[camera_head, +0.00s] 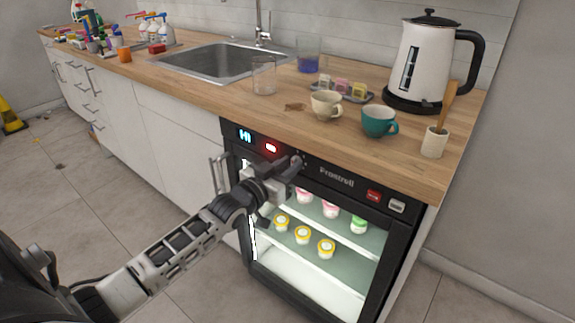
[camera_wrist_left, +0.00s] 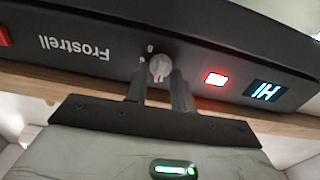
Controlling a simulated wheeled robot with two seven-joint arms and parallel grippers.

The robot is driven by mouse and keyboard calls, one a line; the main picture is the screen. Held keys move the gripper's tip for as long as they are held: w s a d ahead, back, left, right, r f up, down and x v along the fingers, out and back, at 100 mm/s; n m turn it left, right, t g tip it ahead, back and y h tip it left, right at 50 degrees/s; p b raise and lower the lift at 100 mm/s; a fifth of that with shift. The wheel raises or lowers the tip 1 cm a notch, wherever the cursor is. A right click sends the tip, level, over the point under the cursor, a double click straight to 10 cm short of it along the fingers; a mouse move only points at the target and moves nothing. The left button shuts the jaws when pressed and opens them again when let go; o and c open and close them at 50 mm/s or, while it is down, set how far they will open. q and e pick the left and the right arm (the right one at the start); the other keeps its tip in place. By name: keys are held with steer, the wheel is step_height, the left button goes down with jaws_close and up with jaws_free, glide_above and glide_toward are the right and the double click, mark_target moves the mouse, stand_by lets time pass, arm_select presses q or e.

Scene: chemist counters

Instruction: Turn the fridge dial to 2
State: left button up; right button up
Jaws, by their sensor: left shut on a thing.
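The fridge (camera_head: 335,178) is a black glass-fronted unit under the counter, marked "Frostrell". Its silver dial (camera_wrist_left: 160,68) sits on the top panel between the brand name and a lit red indicator (camera_wrist_left: 216,78). A "0" mark shows by the dial in the left wrist view, where the panel appears upside down; other numbers cannot be read. My left gripper (camera_wrist_left: 160,82) is shut on the dial, one finger at each side. In the head view my left gripper (camera_head: 286,170) reaches the panel and partly hides the dial. The blue display (camera_head: 245,136) reads "HI". My right gripper is not in view.
A wooden counter (camera_head: 285,119) overhangs the panel, bearing a cream mug (camera_head: 326,105), a teal mug (camera_head: 379,121), a kettle (camera_head: 424,60) and a utensil cup (camera_head: 434,142). Several tubs stand inside the lit fridge. The floor in front is clear.

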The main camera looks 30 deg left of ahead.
arm_select(q)
steer(key=o, duration=0.7)
steer(key=shift+c, duration=0.2)
steer(key=s+a+p, duration=0.1)
steer(key=s, duration=1.5)
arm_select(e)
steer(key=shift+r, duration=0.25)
arm_select(q)
steer(key=shift+a, duration=0.1)
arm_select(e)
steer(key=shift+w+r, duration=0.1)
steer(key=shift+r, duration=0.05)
arm_select(q)
steer(key=s+d+f+g+h+p, duration=0.1)
steer(key=s+d+f+g+p, duration=0.1)
steer(key=d, duration=0.9)
steer(key=s+d+f+m+g+h+p, duration=0.1)
steer(key=s+d+f+g, duration=0.4)
steer(key=d, duration=0.6)
steer(key=shift+s+f+p, duration=0.65)
steer(key=shift+s+p, duration=0.1)
steer(key=shift+s, duration=0.5)
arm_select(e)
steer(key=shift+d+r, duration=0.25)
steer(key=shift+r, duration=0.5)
